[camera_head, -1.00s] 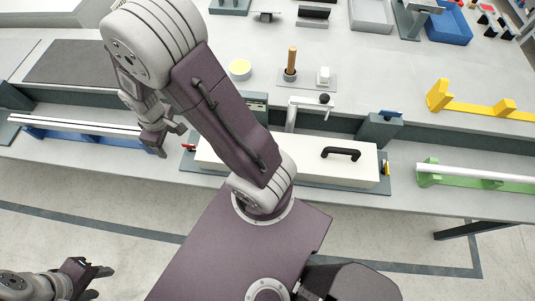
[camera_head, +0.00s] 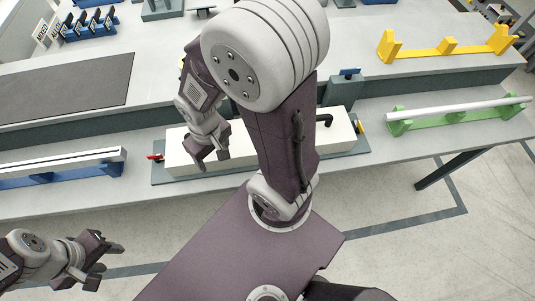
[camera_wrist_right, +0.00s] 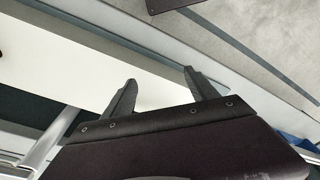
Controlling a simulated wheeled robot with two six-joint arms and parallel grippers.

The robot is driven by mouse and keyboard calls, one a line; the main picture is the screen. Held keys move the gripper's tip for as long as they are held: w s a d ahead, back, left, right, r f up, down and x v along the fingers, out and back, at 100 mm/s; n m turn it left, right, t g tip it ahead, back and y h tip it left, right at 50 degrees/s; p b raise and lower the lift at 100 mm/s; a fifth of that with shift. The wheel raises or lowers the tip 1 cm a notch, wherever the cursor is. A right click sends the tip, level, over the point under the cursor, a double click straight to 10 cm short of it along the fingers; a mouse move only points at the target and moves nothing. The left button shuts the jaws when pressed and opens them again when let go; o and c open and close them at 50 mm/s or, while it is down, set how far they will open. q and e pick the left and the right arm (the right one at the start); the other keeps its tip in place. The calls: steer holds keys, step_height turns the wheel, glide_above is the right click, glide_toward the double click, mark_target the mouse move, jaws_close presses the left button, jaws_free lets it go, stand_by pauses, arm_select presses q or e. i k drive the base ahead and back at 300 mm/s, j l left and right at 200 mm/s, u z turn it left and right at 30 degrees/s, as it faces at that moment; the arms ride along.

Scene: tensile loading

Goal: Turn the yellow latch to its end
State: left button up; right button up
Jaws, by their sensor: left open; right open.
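The yellow latch (camera_head: 361,127) is a small yellow piece at the right end of a long white box (camera_head: 240,145). A red piece (camera_head: 155,157) sits at the box's left end. My right gripper (camera_head: 212,162) is open and empty over the left part of the white box, well left of the latch. In the right wrist view its two fingers (camera_wrist_right: 160,93) are spread with a white surface (camera_wrist_right: 75,65) beyond them; the latch is not seen there. My left gripper (camera_head: 106,267) is open and empty at the lower left, over the floor. My right arm hides the middle of the box.
A black handle (camera_head: 325,118) stands on the box, partly behind my arm. A blue-topped grey post (camera_head: 349,77) is behind its right end. A green holder with a white rod (camera_head: 460,108) lies to the right, a blue holder (camera_head: 60,175) to the left. A yellow bracket (camera_head: 447,46) is further back.

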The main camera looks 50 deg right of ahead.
mark_target(359, 129)
steer(key=z, duration=2.85)
